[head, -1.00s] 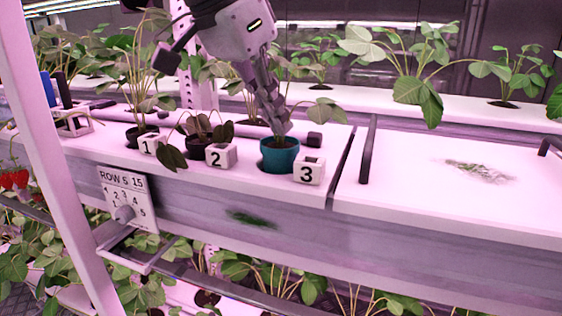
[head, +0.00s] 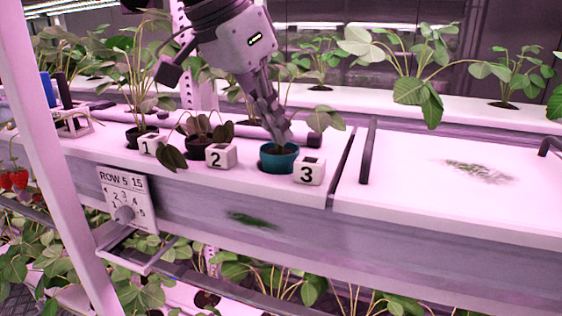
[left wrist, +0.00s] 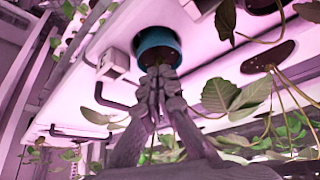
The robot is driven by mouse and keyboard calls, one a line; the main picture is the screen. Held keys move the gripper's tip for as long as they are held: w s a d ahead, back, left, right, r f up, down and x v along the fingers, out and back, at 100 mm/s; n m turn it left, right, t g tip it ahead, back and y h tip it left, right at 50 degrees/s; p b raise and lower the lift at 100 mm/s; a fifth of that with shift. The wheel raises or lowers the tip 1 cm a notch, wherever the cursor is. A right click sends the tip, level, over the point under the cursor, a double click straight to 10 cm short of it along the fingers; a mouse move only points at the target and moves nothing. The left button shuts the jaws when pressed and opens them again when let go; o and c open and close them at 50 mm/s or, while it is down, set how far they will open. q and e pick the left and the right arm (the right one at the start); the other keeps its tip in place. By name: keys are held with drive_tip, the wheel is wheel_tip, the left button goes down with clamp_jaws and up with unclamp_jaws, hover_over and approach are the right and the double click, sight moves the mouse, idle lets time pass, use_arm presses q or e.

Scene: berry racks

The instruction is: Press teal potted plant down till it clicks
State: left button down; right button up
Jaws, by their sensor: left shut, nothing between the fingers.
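The teal pot (head: 279,160) sits in the white rack top (head: 240,180) beside the block marked 3 (head: 309,171). Its rim stands above the surface. My left gripper (head: 282,138) points down with its shut fingertips at the pot's opening. In the left wrist view the teal pot (left wrist: 157,45) shows just past the shut, empty fingers (left wrist: 160,75). The fingers hide part of the pot's inside and its plant, so I cannot tell whether they touch the soil. My right gripper is not in view.
Blocks marked 1 (head: 149,144) and 2 (head: 220,155) stand to the left by dark potted plants. A dark handle (head: 368,151) is on the panel to the right. A post (head: 50,150) rises at the left. The right panel is mostly clear.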

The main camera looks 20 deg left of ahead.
sight(277, 150)
use_arm(q)
wheel_tip(277, 150, up, 2)
drive_tip(key=shift+p, duration=0.55)
drive_tip(key=shift+r, duration=2.05)
